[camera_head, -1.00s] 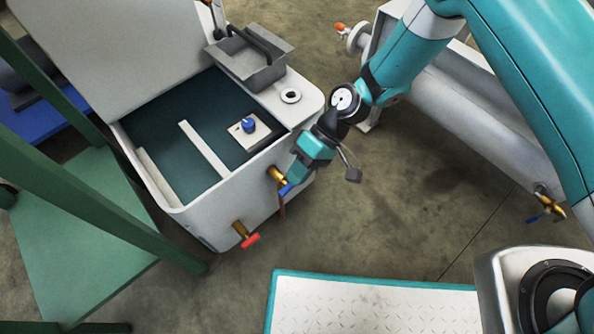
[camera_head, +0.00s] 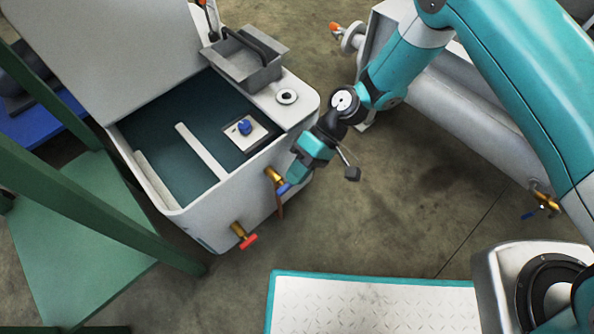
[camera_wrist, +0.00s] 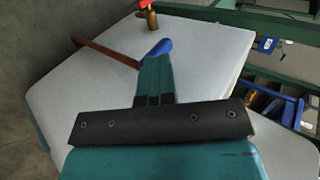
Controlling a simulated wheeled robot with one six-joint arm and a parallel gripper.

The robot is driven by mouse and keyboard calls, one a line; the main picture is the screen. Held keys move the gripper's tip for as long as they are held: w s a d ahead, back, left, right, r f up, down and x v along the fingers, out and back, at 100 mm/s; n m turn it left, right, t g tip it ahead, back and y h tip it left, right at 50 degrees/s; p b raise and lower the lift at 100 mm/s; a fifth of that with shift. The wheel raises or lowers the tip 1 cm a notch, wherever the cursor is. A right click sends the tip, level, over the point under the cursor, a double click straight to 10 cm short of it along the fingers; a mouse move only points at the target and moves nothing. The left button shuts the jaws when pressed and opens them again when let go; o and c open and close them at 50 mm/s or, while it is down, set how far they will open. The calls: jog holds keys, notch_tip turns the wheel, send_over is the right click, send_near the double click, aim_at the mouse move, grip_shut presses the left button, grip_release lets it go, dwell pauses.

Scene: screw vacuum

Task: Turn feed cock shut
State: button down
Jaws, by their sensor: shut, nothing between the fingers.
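A brass cock with a blue handle (camera_head: 283,188) sticks out of the right end of the white tank's front wall. A copper-coloured pipe (camera_head: 280,210) hangs below it. A second brass cock with a red handle (camera_head: 249,241) sits further left on that wall. The pictures do not label which is the feed cock. My gripper (camera_head: 294,179) is shut and empty, its tip right at the blue handle. In the wrist view the teal fingertips (camera_wrist: 155,66) meet or overlap the blue handle (camera_wrist: 158,48); I cannot tell if they touch. The red-handled cock (camera_wrist: 147,15) shows beyond.
The white tank (camera_head: 225,215) has an open top, with a grey tray (camera_head: 243,62) on its rim. A green frame (camera_head: 110,215) stands at the left. Another grey vessel with a brass, blue-handled cock (camera_head: 543,205) lies right. The floor between them is clear.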

jog(key=shift+s, duration=0.1)
dwell(0.3)
jog(key=shift+x, duration=0.85)
jog(key=shift+r+p, duration=0.45)
jog(key=shift+r, duration=0.1)
jog(key=r+p, duration=0.2)
jog(key=r, duration=0.1)
jog(key=r+p, duration=0.2)
jog(key=shift+w+d, duration=0.1)
jog(key=shift+w, duration=0.25)
jog(key=w+f+p+v, duration=0.1)
jog(key=p+v, duration=0.1)
jog(key=v, duration=0.7)
jog(key=shift+d+f, duration=0.2)
jog(key=shift+d, duration=0.3)
